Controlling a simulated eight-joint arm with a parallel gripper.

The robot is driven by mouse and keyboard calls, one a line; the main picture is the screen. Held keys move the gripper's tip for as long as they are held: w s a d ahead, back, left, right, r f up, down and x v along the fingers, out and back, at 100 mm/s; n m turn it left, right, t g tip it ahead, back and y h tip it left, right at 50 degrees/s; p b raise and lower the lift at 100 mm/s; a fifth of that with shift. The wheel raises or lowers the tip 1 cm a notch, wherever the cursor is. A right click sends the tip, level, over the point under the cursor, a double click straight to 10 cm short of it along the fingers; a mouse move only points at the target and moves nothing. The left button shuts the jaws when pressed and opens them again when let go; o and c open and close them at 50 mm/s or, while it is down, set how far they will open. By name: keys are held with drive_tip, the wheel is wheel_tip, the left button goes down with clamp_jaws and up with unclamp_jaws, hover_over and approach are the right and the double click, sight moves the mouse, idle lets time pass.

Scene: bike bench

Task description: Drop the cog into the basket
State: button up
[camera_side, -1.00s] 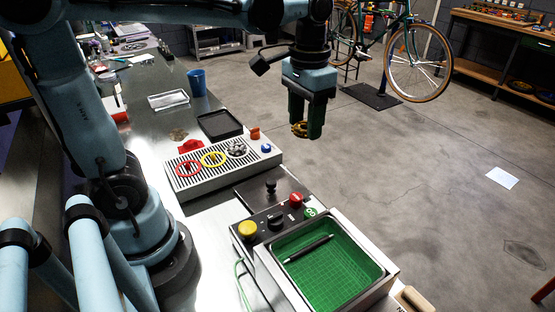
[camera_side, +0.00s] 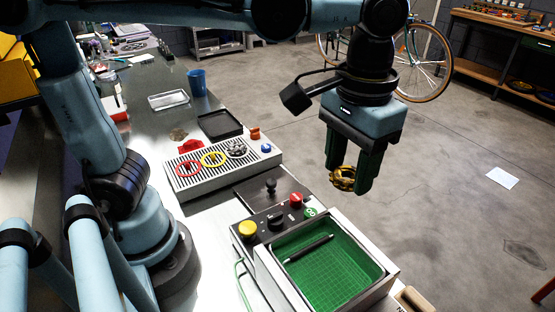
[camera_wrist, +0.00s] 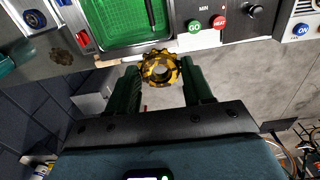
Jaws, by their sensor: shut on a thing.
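The cog (camera_side: 343,178) is a golden toothed ring. My gripper (camera_side: 348,182) is shut on it, with the cog between the two green fingertips. In the wrist view the cog (camera_wrist: 160,68) shows its round centre hole, held between the fingers. The basket (camera_side: 335,262) is the green gridded tray inside a metal-rimmed unit at the bottom middle. My gripper holds the cog in the air, above and behind the basket in the side view. In the wrist view the basket (camera_wrist: 108,22) lies beyond the fingertips, at the upper left.
A dark rod (camera_side: 309,248) lies in the basket. The unit's control panel (camera_side: 268,222) has yellow, black, red and green controls. A slotted tray (camera_side: 222,170) with a red ring, a yellow ring and a grey cog stands on the bench to the left. A black tray (camera_side: 220,125) lies behind it.

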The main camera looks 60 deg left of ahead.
drive_tip(key=s+d+r, duration=0.1)
drive_tip(key=s+d, duration=0.5)
drive_tip(key=d, duration=0.2)
drive_tip(key=shift+s+a+f, duration=0.1)
drive_tip(key=shift+a+f, duration=0.05)
drive_tip(key=shift+f, duration=1.3)
drive_tip(key=shift+a+f, duration=0.15)
drive_tip(key=shift+f, duration=1.25)
drive_tip(key=o, duration=1.2)
drive_tip(key=shift+c, duration=0.2)
drive_tip(key=shift+r, duration=0.1)
wheel_tip(320, 180, up, 12)
